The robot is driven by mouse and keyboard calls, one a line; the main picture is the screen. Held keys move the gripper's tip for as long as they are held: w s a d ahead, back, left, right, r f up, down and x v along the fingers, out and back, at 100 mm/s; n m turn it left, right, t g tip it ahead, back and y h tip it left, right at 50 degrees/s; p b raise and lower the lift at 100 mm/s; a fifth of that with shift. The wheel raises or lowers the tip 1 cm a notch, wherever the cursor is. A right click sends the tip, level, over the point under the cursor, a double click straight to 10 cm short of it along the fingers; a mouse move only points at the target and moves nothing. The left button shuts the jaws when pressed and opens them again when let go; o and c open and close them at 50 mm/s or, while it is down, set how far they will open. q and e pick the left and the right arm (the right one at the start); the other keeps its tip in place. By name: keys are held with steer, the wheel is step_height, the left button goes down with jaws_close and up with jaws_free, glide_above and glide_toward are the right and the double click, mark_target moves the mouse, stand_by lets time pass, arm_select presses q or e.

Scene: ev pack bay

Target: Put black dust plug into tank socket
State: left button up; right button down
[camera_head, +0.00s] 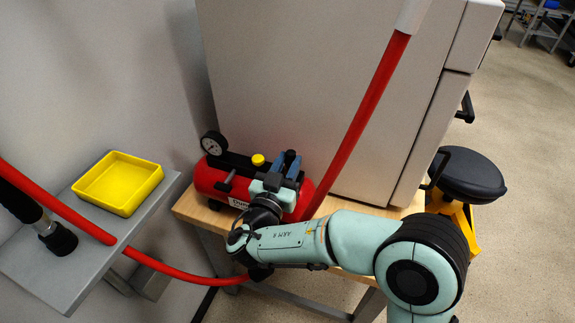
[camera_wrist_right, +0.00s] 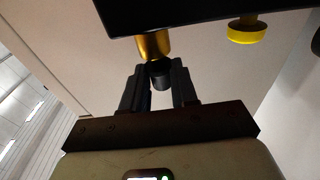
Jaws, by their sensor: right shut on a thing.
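The red tank (camera_head: 212,180) lies on the wooden bench top, with a round gauge and a yellow knob (camera_head: 258,160) on its black top part. My right gripper (camera_head: 285,166) is at the tank's right part, in front of it. In the right wrist view, the right gripper (camera_wrist_right: 160,80) is shut on the black dust plug (camera_wrist_right: 160,76). A brass socket (camera_wrist_right: 153,44) is just beyond the plug, under a dark part. The plug's far end meets the socket's edge in the picture; whether they touch is unclear. In the head view the plug and socket are hidden. My left gripper is not in view.
A yellow tray (camera_head: 118,208) stands on a grey shelf (camera_head: 90,265) at left, beside a black hose end (camera_head: 58,240). A red hose (camera_head: 185,276) crosses below the tank. Another rises (camera_head: 370,105) before the tall grey cabinet (camera_head: 300,80). A black stool seat (camera_head: 468,176) is at right.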

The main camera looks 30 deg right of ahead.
arm_select(q)
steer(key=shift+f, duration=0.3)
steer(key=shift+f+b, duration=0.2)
steer(key=shift+b, duration=0.15)
